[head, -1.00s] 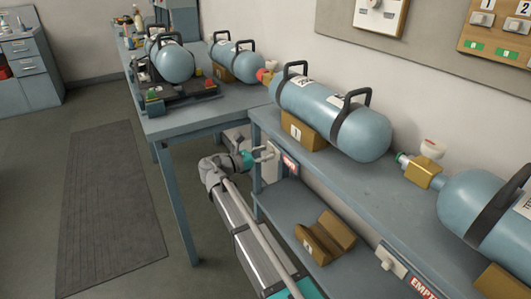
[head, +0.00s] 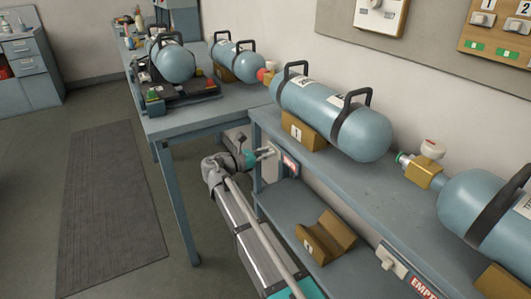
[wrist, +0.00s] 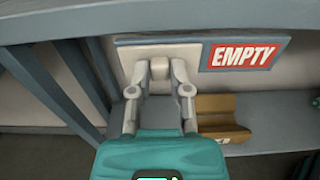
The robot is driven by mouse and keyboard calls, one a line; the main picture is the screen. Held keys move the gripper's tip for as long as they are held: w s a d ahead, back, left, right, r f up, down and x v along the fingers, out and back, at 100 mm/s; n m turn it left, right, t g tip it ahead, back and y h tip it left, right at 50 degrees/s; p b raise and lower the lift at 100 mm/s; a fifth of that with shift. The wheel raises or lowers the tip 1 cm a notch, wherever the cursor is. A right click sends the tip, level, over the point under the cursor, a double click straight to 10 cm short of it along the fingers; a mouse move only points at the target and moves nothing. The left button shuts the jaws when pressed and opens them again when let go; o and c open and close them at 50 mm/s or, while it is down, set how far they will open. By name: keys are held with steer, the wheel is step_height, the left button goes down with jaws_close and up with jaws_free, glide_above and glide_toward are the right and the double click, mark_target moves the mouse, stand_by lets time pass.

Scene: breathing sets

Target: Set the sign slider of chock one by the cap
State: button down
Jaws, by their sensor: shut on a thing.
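Chock one (head: 303,132), a tan block marked 1, stands on the upper shelf under a light blue cylinder (head: 335,118). Its sign plate (head: 271,168) is on the shelf's front edge below, and shows in the wrist view (wrist: 130,58) with a red EMPTY panel (wrist: 243,56) to the right. The pale slider cap (wrist: 159,68) sits left of this panel. My gripper (wrist: 160,78) is shut on the cap, one finger at each side. In the head view my gripper (head: 266,153) reaches the plate from the left; the cap is too small to make out there.
A second sign plate (head: 392,262) is further along the shelf edge. A tan chock (head: 325,238) lies on the lower shelf (head: 290,203). A table leg (head: 178,200) stands left of my arm. The floor further left is clear around a dark mat (head: 110,200).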

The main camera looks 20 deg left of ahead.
mark_target(291, 164)
steer(key=s+d, duration=0.5)
steer(key=d, duration=0.2)
steer(key=shift+s, duration=0.4)
steer(key=c, duration=0.6)
jaws_free()
steer(key=shift+o, duration=0.2)
steer(key=shift+s+a, duration=0.1)
steer(key=shift+a, duration=0.1)
steer(key=shift+s+a, duration=0.15)
steer(key=shift+a, duration=0.05)
steer(key=v, duration=1.1)
steer(key=shift+s, duration=0.1)
